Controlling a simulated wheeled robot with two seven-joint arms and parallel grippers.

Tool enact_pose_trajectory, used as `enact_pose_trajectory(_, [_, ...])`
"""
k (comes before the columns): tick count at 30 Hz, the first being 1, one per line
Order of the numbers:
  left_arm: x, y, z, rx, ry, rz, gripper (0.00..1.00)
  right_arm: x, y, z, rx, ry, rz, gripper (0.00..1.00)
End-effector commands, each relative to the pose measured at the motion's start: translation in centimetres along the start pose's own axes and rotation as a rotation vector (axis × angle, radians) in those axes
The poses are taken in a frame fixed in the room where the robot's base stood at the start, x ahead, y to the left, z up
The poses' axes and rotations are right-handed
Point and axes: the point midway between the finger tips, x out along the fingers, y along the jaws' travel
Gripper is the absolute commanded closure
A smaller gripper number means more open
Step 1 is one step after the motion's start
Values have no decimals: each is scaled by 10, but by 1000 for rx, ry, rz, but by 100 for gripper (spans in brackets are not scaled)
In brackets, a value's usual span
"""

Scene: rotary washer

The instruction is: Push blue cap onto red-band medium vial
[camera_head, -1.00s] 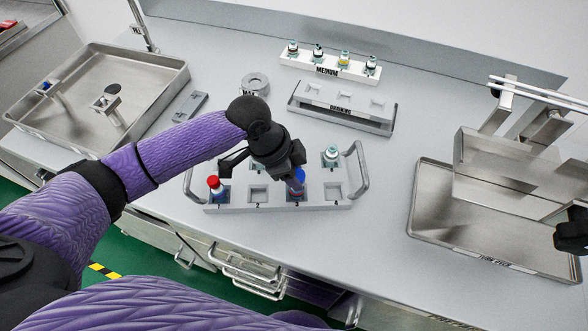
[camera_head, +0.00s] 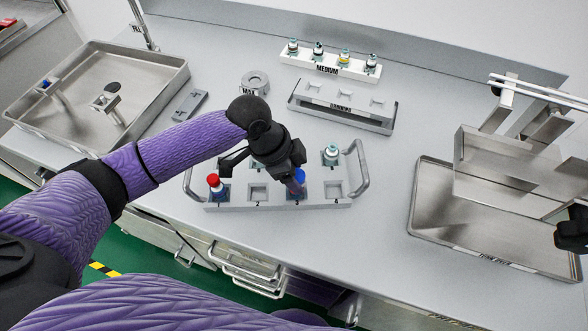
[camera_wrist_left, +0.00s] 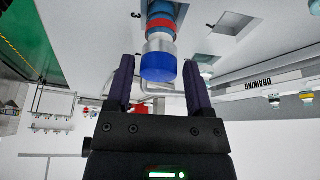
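The blue cap (camera_head: 299,176) sits on top of the red-band medium vial at slot 3 of the grey rack (camera_head: 230,205). In the left wrist view the blue cap (camera_wrist_left: 158,66) is in line with the vial, with a pale collar and then the red band (camera_wrist_left: 160,26) beyond it. I cannot tell how firmly the cap is seated. My left gripper (camera_wrist_left: 158,75) is open, with a finger on each side of the cap and a visible gap to both. In the head view my left gripper (camera_head: 287,178) partly hides the vial. My right gripper (camera_head: 574,235) is cut off at the right edge.
A red-capped vial (camera_head: 215,186) stands in slot 1 and another vial (camera_head: 331,154) in the rack's back row. Slots 2 and 4 are empty. Rack handles rise at both ends. The draining rack (camera_head: 340,120) and the medium rack (camera_head: 290,59) stand behind.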

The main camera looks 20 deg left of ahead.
Motion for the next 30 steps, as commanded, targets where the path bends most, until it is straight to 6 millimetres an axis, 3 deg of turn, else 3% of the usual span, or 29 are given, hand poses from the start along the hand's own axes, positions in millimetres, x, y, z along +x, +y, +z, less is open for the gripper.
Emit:
enact_pose_trajectory(3, [0, 0, 0, 0, 0, 0, 14, 0, 0, 0, 0, 0, 0, 45])
enact_pose_trajectory(10, [-3, 0, 0, 0, 0, -1, 14, -1, 0, 0, -3, -1, 1, 45])
enact_pose_trajectory(21, [-87, -1, -1, 1, 0, -4, 14, -27, 1, -3, 1, 4, 2, 45])
enact_pose_trajectory(25, [-99, 0, 0, 0, 0, -1, 14, -29, 1, -4, 1, 5, 2, 45])
enact_pose_trajectory(30, [-100, 0, 0, 0, 0, 0, 14, -28, 0, -4, 1, 6, 1, 45])
